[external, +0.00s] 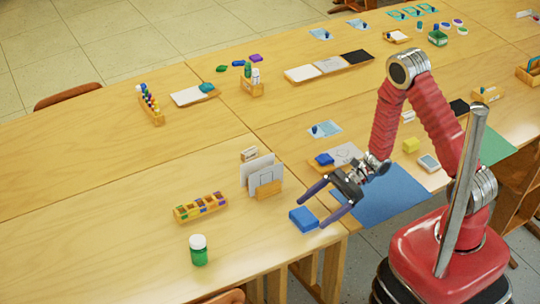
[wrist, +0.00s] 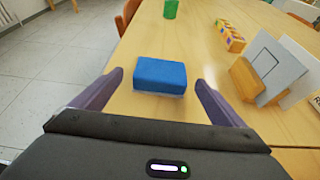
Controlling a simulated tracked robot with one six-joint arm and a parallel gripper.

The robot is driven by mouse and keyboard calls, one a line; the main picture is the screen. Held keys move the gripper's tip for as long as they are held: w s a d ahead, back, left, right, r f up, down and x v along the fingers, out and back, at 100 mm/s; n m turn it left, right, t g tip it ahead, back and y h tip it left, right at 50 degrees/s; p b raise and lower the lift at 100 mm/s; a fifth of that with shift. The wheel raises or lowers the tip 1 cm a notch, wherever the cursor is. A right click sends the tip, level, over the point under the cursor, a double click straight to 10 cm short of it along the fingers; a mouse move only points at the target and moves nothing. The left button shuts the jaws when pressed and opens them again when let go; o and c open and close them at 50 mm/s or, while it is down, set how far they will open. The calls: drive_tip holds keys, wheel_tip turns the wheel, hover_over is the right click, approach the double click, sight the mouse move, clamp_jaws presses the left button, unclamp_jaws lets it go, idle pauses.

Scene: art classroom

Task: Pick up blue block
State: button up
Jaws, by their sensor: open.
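The blue block (external: 304,219) lies on the wooden table near its front edge. In the wrist view the blue block (wrist: 160,75) sits flat, straight ahead and between the fingers. My gripper (external: 326,207) is open, with one purple finger on each side of the block in the external view. In the wrist view the open gripper (wrist: 158,90) has its fingertips level with the block, with a gap on both sides. Nothing is held. I cannot tell how high the fingers are above the tabletop.
A wooden holder with white cards (external: 268,190) stands behind the block, and to the right in the wrist view (wrist: 247,78). A divided box (external: 201,207) and a green jar (external: 198,251) stand to the left. A blue mat (external: 388,196) lies right of the gripper.

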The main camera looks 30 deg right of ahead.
sight(309, 213)
drive_tip(key=shift+x, duration=2.5)
drive_tip(key=shift+w+a+r, duration=0.1)
drive_tip(key=shift+r, duration=0.05)
drive_tip(key=c, duration=1.2)
drive_tip(key=shift+r, duration=0.1)
drive_tip(key=shift+r, duration=4.9)
